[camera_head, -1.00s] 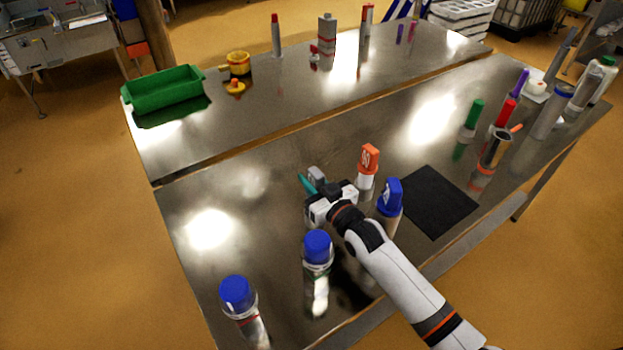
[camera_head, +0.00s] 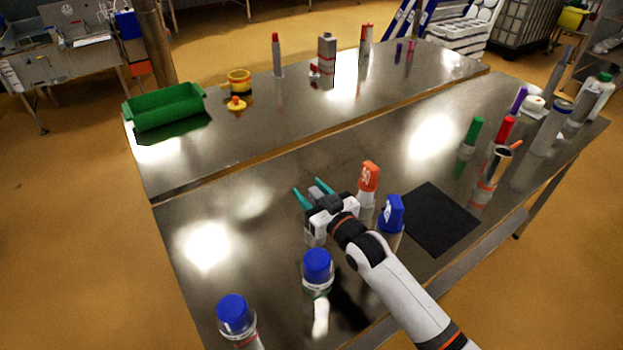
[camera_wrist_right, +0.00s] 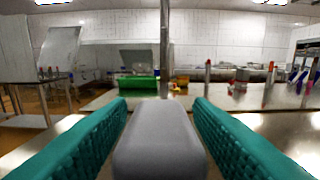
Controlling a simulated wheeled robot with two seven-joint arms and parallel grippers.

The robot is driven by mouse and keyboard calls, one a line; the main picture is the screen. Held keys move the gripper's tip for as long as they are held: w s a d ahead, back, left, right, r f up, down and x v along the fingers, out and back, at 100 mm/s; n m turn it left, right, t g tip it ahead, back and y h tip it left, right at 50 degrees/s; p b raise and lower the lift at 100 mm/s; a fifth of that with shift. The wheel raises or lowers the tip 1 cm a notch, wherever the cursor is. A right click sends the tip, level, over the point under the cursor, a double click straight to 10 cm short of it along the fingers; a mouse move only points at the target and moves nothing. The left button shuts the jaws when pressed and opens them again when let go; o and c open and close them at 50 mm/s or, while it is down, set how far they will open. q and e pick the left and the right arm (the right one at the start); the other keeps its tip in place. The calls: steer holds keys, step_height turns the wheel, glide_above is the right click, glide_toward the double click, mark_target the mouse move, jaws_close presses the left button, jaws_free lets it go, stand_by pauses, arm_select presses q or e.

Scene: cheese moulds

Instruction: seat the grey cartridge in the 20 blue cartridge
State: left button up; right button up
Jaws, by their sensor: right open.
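The grey cartridge (camera_head: 317,190) stands on the near table and shows as a smooth grey block (camera_wrist_right: 160,142) in the wrist view. My right gripper (camera_head: 310,186) has its teal fingers open on either side of it, with a gap showing at each side in the wrist view. Its lower part is hidden by the gripper. The blue cartridge (camera_head: 393,213) stands upright to the right of my gripper, beside the wrist; its label is not readable. My left gripper is not in view.
An orange-topped cartridge (camera_head: 369,178) stands close right of the gripper. Two blue-capped bottles (camera_head: 317,266) (camera_head: 236,314) stand at the front left. A black mat (camera_head: 438,219) lies bare to the right. A green bin (camera_head: 165,107) sits on the far table.

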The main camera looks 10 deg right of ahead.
step_height(320, 180, up, 8)
steer(key=shift+f+b, duration=0.25)
steer(key=shift+b, duration=0.2)
stand_by(0.5)
